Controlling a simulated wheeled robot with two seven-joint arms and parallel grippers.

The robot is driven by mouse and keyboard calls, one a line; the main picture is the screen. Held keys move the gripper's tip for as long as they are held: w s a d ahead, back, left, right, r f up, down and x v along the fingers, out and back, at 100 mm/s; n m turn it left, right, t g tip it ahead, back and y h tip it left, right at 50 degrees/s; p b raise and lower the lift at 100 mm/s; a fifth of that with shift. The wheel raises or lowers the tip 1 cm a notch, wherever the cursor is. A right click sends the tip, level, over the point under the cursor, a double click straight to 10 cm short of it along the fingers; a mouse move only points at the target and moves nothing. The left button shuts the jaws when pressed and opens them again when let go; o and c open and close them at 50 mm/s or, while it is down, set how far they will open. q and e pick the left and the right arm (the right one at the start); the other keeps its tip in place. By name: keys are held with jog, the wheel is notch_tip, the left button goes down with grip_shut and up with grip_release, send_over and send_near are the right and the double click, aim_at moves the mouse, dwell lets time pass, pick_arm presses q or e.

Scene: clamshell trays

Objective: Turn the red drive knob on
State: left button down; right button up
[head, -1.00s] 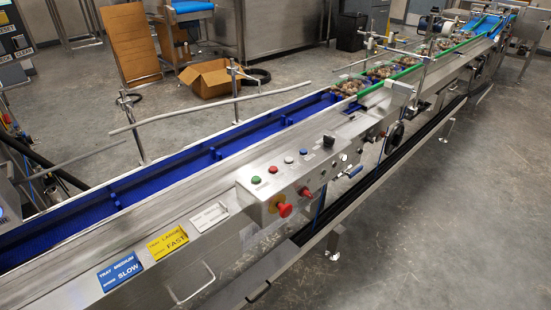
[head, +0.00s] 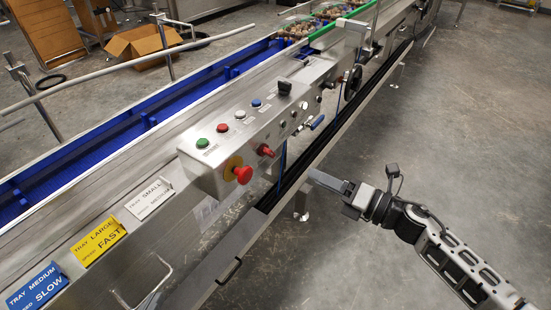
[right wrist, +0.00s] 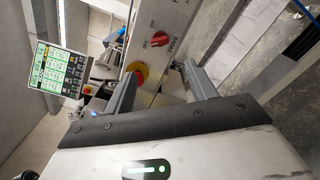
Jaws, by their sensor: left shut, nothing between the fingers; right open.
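The red drive knob (head: 265,150) is on the front face of the steel control box (head: 205,175), right of the larger red mushroom button on its yellow disc (head: 243,174). In the right wrist view the red knob (right wrist: 160,39) shows beside the lettering DRIVE, above the mushroom button (right wrist: 138,70); which setting it points to I cannot tell. My right gripper (head: 314,176) is open and empty, to the right of the box and apart from the knob. Its two spread fingers show in the right wrist view (right wrist: 160,74). My left gripper is not in view.
Green, red, white and blue buttons (head: 255,103) and a black switch (head: 285,87) line the box top. The blue conveyor (head: 120,130) runs behind it. A lower steel rail (head: 215,262) runs below the box. The floor at right is clear.

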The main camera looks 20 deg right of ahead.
aim_at(272, 156)
jog(key=x, duration=1.2)
jog(key=shift+w+a, duration=0.2)
jog(key=c, duration=1)
